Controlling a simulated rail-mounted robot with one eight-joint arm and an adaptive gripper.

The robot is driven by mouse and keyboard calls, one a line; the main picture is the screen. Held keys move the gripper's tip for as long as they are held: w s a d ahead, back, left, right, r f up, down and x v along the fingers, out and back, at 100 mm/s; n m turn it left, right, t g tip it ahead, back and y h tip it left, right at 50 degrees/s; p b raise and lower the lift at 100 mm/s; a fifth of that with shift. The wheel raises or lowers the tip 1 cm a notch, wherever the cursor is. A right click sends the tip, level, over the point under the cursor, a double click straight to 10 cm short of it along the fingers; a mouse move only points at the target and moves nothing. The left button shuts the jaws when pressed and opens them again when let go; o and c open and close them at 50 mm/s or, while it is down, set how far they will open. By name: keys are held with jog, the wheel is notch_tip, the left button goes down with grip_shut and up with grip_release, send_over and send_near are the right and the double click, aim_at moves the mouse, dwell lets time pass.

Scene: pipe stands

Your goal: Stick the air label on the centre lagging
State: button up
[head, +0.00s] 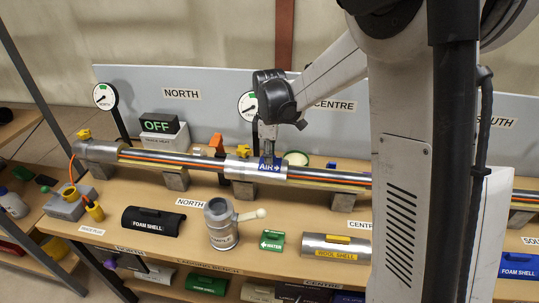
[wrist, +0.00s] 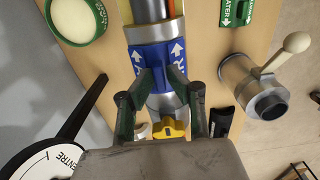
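The blue air label (head: 269,165), with white lettering and an arrow, lies against a silver sleeve (head: 238,170) on the long pipe. It also shows in the wrist view (wrist: 143,55), bent over the top of the sleeve with an arrow on each side. My gripper (head: 268,150) is directly above the label. In the wrist view its two fingertips (wrist: 165,75) are close together on the label's middle, shut on it. The fingers hide the exact contact. A yellow part (wrist: 170,128) sits on the sleeve beside the label. I cannot tell if the label is stuck.
A centre gauge (head: 248,105) stands behind the pipe, close to my gripper. A silver canister with a handle (head: 221,225), a green water label (head: 271,241), a foam shell (head: 152,221) and a wool shell (head: 334,247) lie in front. An OFF display (head: 160,123) stands behind left.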

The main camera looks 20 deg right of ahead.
jog(key=o, duration=0.3)
notch_tip(320, 180, up, 12)
dwell(0.6)
jog(key=s+r+m+t, duration=0.35)
jog(key=s+m, duration=0.25)
jog(key=s, duration=0.8)
jog(key=s+f+m+t+b, duration=0.1)
jog(key=s+f+m, duration=0.1)
jog(key=s, duration=0.4)
jog(key=s+f+m+t+b, duration=0.1)
jog(key=s+f+m+t, duration=0.1)
jog(key=s+m, duration=0.2)
jog(key=s, duration=0.3)
jog(key=shift+s+f+m, duration=0.2)
jog(key=shift+s+m, duration=0.05)
jog(key=shift+m, duration=0.15)
